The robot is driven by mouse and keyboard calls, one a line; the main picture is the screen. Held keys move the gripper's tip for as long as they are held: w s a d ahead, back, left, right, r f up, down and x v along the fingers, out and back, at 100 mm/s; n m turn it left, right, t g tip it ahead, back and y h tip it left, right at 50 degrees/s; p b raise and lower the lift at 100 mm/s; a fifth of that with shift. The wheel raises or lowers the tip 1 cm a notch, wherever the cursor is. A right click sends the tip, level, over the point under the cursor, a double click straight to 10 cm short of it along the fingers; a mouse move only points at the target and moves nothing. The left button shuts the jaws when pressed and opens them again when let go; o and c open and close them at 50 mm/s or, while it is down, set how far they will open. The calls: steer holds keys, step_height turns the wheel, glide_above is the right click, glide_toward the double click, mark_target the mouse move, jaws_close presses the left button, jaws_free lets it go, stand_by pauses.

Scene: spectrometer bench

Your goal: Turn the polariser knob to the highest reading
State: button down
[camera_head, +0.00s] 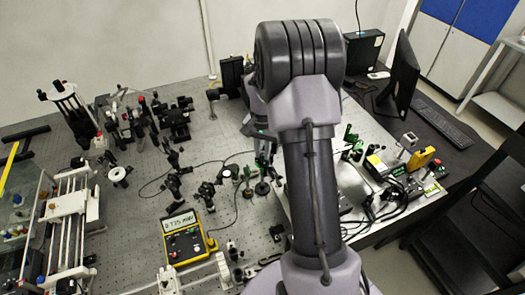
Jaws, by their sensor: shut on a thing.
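The yellow meter (184,237) lies on the optical bench at lower centre, its lit display showing about 0.775 mW, though the digits are small. My gripper (264,138) is seen only in part, beside my forearm above the middle of the bench. It is shut at a small post-mounted optic (263,172), with green parts just below it. The polariser knob is hidden by the gripper and arm, so its angle cannot be read.
Small post-mounted optics (206,192) and loose black cables stand close left of the gripper. A rail assembly (68,215) fills the left side. A monitor (400,75) and several instruments stand at right. Bare bench (140,235) lies left of the meter.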

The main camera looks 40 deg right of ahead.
mark_target(262, 155)
steer(key=n, duration=0.5)
steer(key=shift+p, duration=0.35)
steer(key=shift+n, duration=0.3)
steer(key=c, duration=1.3)
jaws_free()
steer(key=shift+c, duration=0.2)
step_height(262, 155, up, 18)
steer(key=p, duration=0.2)
steer(key=shift+f+p, duration=0.25)
steer(key=shift+p, duration=0.05)
